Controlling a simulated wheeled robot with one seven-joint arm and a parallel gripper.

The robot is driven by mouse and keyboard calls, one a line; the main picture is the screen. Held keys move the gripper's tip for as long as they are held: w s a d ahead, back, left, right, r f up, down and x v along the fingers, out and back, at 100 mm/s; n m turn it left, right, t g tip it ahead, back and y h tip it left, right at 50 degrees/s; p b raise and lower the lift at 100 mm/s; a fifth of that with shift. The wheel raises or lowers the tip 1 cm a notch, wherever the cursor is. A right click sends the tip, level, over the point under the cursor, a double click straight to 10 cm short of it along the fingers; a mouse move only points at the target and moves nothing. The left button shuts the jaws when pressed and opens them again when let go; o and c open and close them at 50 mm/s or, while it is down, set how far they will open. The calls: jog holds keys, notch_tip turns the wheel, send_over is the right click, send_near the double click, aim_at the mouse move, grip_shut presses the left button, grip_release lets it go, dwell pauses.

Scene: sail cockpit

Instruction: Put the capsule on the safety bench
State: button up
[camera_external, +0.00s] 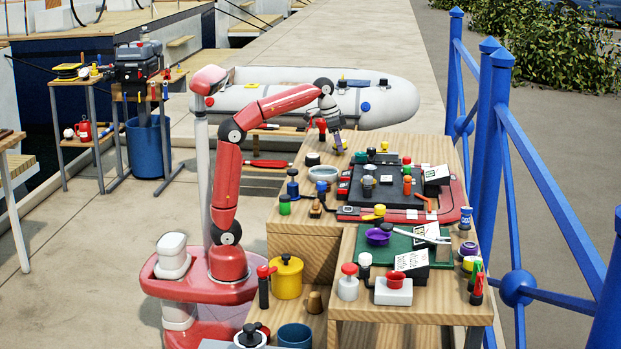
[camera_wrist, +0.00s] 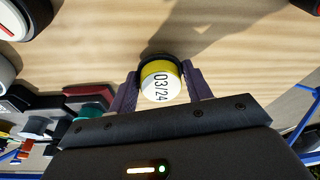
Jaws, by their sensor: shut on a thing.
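In the external view my gripper (camera_external: 338,147) points down over the far left part of a wooden bench (camera_external: 405,143); the capsule is too small to make out there. I cannot tell from the pictures which bench is the safety bench, or whether the capsule touches the wood.
A black tray (camera_external: 385,190) with several small items lies right of my gripper. A grey bowl (camera_external: 323,173) and bottles stand nearer. A lower front bench (camera_external: 410,312) carries a green mat (camera_external: 395,247). A blue railing (camera_external: 487,140) runs along the right; an inflatable boat (camera_external: 385,100) lies behind.

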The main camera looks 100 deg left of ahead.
jog(key=o, duration=1)
jog(key=shift+f, duration=0.1)
jog(key=p+v, duration=0.4)
jog(key=v, duration=0.8)
